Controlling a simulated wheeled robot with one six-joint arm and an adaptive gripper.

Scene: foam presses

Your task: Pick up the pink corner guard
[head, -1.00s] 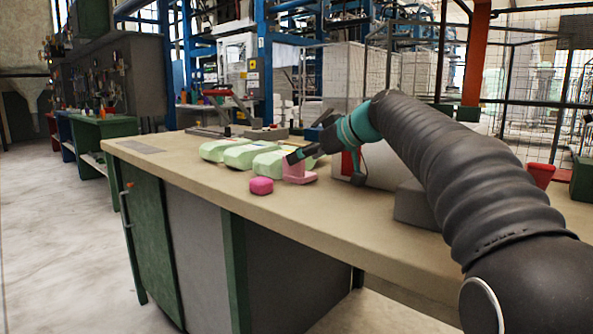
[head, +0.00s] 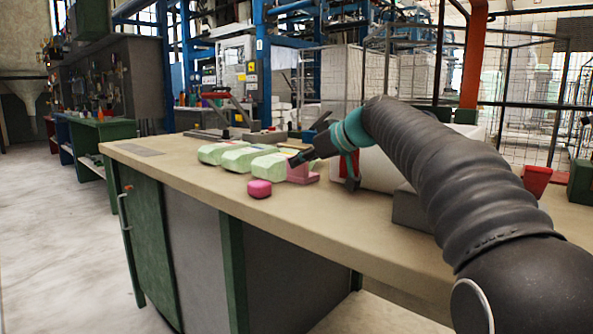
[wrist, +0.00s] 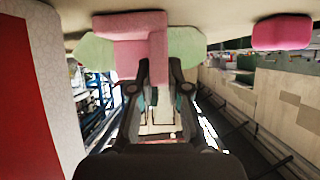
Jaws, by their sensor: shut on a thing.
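The pink corner guard (head: 302,174) is an L-shaped piece at the right end of the pale green pieces on the workbench (head: 215,196). My gripper (head: 295,161) reaches it from the right and above. In the wrist view, which is upside down, the fingers (wrist: 159,72) are shut on the guard's upright flange, and its wide flat part (wrist: 130,24) lies against or very near the bench top. I cannot tell whether there is a gap beneath it. The fingers partly hide the flange in the head view.
A separate rounded pink block (head: 259,189) lies near the bench's front edge. Pale green pieces (head: 235,159) stand close behind and left of the guard. A white bin with a red panel (head: 382,168) and a grey block (head: 411,208) stand to the right. The bench's left end is mostly clear.

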